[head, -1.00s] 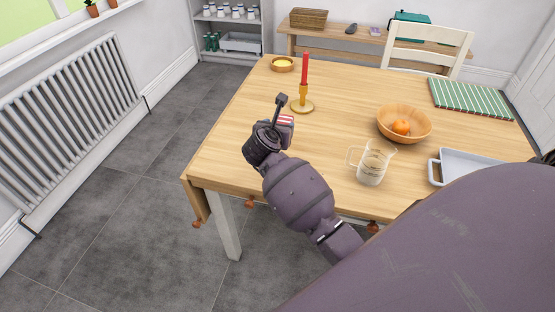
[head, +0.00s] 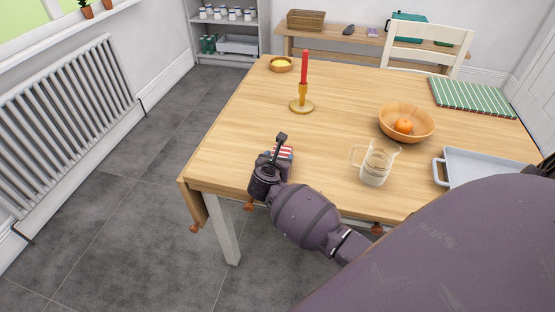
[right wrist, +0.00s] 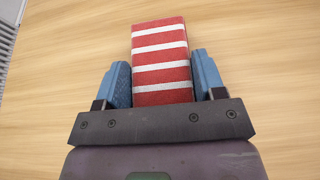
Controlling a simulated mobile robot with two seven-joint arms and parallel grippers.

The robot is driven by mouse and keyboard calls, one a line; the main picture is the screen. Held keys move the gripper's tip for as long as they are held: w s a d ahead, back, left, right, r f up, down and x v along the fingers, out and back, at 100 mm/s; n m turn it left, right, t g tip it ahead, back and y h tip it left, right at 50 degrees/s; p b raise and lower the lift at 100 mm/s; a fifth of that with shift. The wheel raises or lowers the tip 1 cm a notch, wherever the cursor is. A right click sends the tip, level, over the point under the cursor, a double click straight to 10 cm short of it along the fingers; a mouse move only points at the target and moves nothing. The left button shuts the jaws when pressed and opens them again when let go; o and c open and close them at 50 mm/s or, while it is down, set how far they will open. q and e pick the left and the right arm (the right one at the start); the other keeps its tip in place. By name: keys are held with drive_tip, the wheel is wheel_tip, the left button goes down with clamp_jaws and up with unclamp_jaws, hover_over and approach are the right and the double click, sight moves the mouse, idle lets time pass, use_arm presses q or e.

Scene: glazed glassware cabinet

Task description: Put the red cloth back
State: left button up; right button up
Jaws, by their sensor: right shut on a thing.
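The red cloth (right wrist: 160,62) is a folded bundle with white stripes, and it fills the space between the blue fingers in the right wrist view. My right gripper (right wrist: 160,85) is shut on it, over bare wood. In the head view a small striped part of the cloth (head: 284,151) shows past my right gripper (head: 277,160), at the table's (head: 232,150) near left part. The wrist hides most of the cloth there, and I cannot tell whether it touches the table. My left gripper is not in view.
A glass jug (head: 376,163) stands right of my right arm.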

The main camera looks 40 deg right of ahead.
drive_tip(key=shift+f, duration=0.15)
drive_tip(key=o, duration=1)
